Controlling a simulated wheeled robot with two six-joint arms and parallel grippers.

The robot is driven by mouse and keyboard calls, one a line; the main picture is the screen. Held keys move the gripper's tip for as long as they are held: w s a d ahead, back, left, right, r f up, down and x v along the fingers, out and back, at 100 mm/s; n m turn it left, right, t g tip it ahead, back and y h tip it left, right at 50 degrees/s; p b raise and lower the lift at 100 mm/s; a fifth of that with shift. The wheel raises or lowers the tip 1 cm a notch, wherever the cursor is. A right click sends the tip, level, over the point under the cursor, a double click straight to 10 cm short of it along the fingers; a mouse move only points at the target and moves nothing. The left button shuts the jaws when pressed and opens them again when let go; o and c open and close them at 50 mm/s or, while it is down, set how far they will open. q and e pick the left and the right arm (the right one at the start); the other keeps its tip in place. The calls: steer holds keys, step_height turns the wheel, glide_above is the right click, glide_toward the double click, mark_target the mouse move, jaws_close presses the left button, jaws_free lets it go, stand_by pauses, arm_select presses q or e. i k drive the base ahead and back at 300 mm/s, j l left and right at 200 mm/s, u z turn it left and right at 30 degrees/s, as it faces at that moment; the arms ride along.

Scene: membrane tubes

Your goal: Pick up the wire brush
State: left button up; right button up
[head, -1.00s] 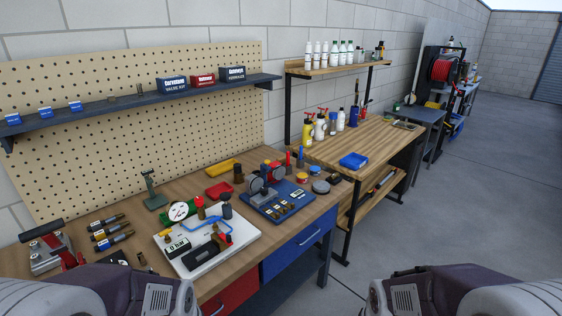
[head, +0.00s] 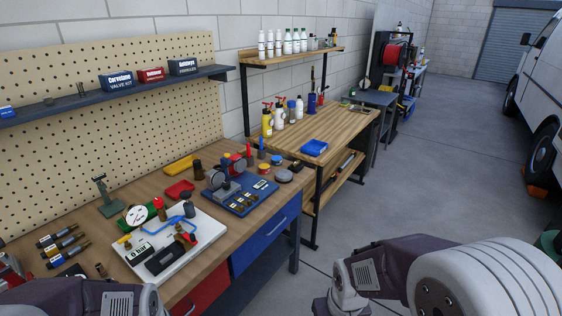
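I cannot make out a wire brush for certain in the head view. Small items on the wooden bench (head: 335,128) and on its lower shelf (head: 328,186) are too small to name. Links of my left arm show at the bottom left and links of my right arm at the bottom right. Neither gripper is in the picture, so I cannot see whether they are open or hold anything.
The near workbench (head: 232,238) holds a white gauge board (head: 205,238), a blue fixture board (head: 262,193), a red tray (head: 179,190) and a yellow tray (head: 178,164). A blue tray (head: 314,148) and bottles stand on the wooden bench. Open floor (head: 435,190) lies right; a white van (head: 541,90) stands beyond.

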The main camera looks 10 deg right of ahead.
mark_target(244, 152)
steer(key=i+l, duration=0.4)
steer(key=i+l+z, duration=0.1)
steer(key=i+l, duration=0.25)
steer(key=i, duration=0.25)
steer(key=i+l, duration=0.35)
steer(key=i, duration=0.15)
steer(key=z, duration=0.05)
